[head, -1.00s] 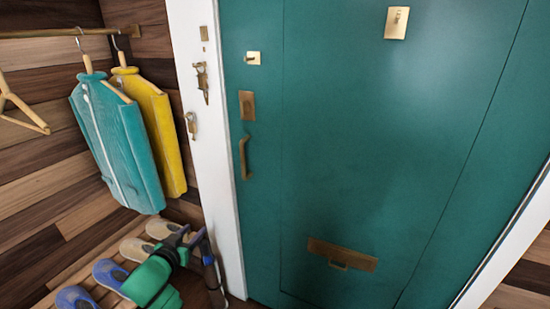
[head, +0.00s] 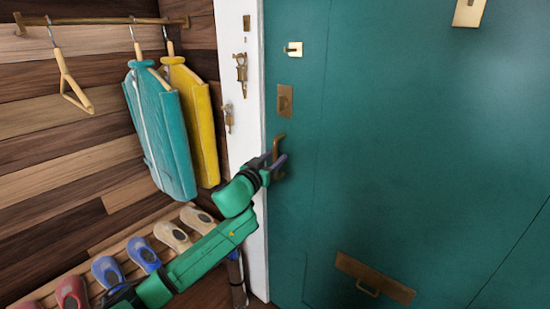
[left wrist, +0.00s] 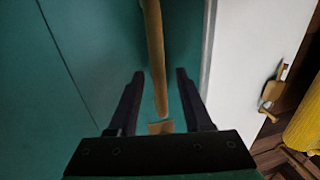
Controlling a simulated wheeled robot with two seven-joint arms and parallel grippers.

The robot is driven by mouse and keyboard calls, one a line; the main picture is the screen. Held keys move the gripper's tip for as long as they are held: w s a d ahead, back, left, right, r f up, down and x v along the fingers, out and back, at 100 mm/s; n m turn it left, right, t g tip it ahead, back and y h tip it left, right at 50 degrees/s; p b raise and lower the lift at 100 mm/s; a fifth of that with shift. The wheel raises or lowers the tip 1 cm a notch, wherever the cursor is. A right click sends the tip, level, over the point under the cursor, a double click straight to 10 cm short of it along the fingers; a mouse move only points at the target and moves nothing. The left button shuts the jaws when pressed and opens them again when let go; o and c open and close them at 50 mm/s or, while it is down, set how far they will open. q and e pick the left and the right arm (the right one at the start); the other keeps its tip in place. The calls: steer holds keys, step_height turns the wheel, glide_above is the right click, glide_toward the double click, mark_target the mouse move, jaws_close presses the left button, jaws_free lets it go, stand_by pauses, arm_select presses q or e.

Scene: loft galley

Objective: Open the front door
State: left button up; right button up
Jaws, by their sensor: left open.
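The teal front door (head: 400,150) fills the right of the head view and looks closed against its white frame (head: 246,110). Its brass pull handle (head: 280,142) stands upright near the left edge, below a brass lock plate (head: 285,100). My left gripper (head: 276,164) is at this handle, which partly hides behind it. In the left wrist view the handle (left wrist: 155,60) runs between the two dark, spread fingers of my left gripper (left wrist: 157,75), with gaps on both sides. My right gripper is not in view.
A teal coat (head: 160,130) and a yellow coat (head: 203,120) hang from a rail at left. Several shoes (head: 142,254) stand on a slatted rack below. A brass letter slot (head: 375,278) is low on the door. Keys (head: 228,118) hang on the frame.

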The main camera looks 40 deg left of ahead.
arm_select(q)
steer(key=shift+w, duration=0.4)
jaws_close()
stand_by(1.2)
